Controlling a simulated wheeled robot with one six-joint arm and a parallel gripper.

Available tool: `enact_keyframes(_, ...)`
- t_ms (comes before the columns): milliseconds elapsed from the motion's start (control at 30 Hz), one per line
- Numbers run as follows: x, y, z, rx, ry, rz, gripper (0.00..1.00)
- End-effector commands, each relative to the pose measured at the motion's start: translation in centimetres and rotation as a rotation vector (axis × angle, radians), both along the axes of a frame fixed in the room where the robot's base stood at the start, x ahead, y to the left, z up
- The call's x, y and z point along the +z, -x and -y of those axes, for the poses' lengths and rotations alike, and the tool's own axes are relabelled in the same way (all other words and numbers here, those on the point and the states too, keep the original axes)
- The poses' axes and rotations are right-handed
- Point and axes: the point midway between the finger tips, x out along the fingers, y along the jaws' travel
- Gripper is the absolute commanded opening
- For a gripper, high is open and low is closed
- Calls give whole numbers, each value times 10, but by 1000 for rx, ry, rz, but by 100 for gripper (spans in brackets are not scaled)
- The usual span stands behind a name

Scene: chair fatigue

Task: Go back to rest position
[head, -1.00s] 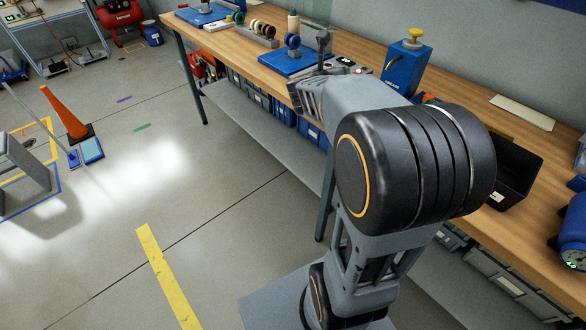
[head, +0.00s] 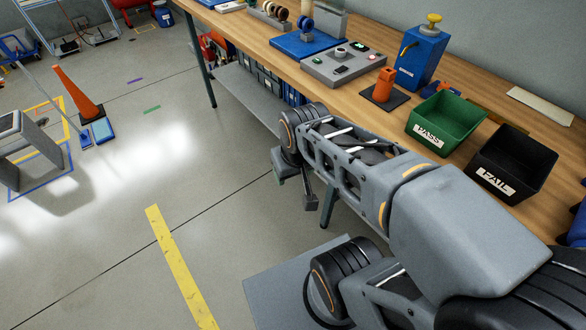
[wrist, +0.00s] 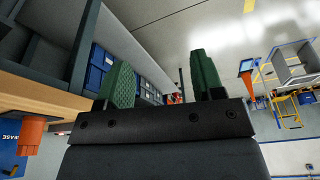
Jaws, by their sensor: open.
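My gripper (wrist: 162,72) shows in the wrist view with its two green ridged fingers spread apart and nothing between them. In the head view my gripper (head: 295,188) is low, in front of the workbench's (head: 368,105) front edge and over the floor side. My arm stretches from the lower right toward the middle of the picture and hides part of the bench front. The gripper is apart from the things on the bench.
On the bench are a green PASS bin (head: 446,122), a black FAIL bin (head: 512,165), an orange part (head: 383,86), a grey panel (head: 343,66) and a blue box (head: 420,58). An orange cone (head: 78,93) stands on the floor at left. The middle floor is clear.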

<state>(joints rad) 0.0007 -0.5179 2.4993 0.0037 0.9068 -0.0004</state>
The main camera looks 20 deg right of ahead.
Motion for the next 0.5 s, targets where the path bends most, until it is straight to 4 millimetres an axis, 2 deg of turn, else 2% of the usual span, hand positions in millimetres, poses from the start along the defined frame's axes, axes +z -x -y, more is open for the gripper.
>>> enact_keyframes(167, 4, -1, 0, -4, -3, 3, 61)
enact_keyframes(267, 26, -1, -1, -5, -5, 14, 61)
enact_keyframes(400, 66, 0, -2, -2, -9, 36, 61)
enact_keyframes(500, 86, 1, -3, 5, -5, 49, 61)
